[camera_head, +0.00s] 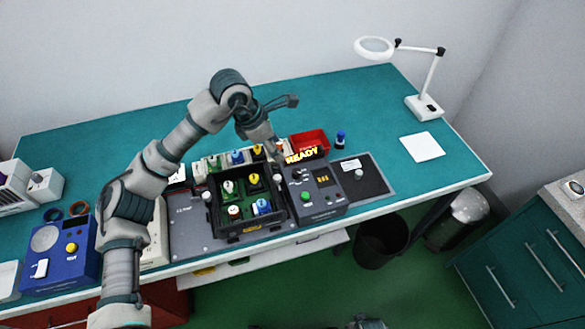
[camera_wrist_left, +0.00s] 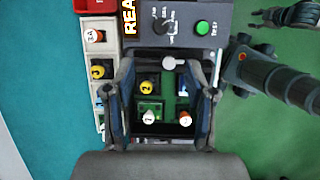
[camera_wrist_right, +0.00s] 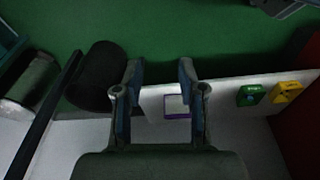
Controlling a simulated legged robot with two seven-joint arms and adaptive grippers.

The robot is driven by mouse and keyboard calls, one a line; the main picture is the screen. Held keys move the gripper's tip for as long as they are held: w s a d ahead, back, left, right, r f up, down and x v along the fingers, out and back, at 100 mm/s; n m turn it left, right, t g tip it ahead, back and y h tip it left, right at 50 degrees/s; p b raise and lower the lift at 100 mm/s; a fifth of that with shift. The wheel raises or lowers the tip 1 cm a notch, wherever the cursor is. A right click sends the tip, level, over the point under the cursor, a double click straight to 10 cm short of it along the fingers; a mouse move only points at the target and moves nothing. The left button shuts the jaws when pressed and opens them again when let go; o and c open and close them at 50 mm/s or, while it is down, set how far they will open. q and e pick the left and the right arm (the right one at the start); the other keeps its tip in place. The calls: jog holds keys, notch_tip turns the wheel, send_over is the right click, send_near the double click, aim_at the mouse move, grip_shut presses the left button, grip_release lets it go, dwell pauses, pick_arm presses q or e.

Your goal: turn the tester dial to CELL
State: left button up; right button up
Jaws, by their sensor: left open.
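The tester (camera_head: 325,203) is a dark grey box with a lit READY sign (camera_head: 301,156), a black dial, a small display and a green button (camera_head: 305,197). Its dial (camera_head: 298,176) also shows near the top of the left wrist view (camera_wrist_left: 163,20), beside the green TEST button (camera_wrist_left: 203,27). I cannot clearly read the dial's setting. My right gripper (camera_wrist_right: 160,70) is open and empty, below the bench level.
A black tray (camera_head: 213,220) with several coloured cells stands left of the tester. A red bin (camera_head: 310,139) and a blue-capped bottle (camera_head: 340,140) stand behind. A blue device (camera_head: 85,262) sits at the left.

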pick_arm(q)
send_over(296, 171)
jog(key=s, duration=0.1)
jog(key=f, duration=0.8)
jog(key=shift+a+b, duration=0.3)
jog(key=shift+a, duration=0.1)
jog(key=f, duration=0.3)
jog(key=shift+w+a+f, duration=0.15)
jog(key=shift+w+f, duration=0.15)
jog(key=shift+f, duration=0.1)
jog(key=shift+w+f, duration=0.1)
jog(key=shift+f, duration=0.4)
jog(key=shift+d, duration=0.9)
jog(key=c, duration=0.7)
grip_shut()
jog(key=shift+a, duration=0.35)
pick_arm(e)
jog(key=r, duration=0.1)
jog(key=d+r, duration=0.1)
jog(key=r, duration=0.1)
jog(key=shift+w, duration=0.2)
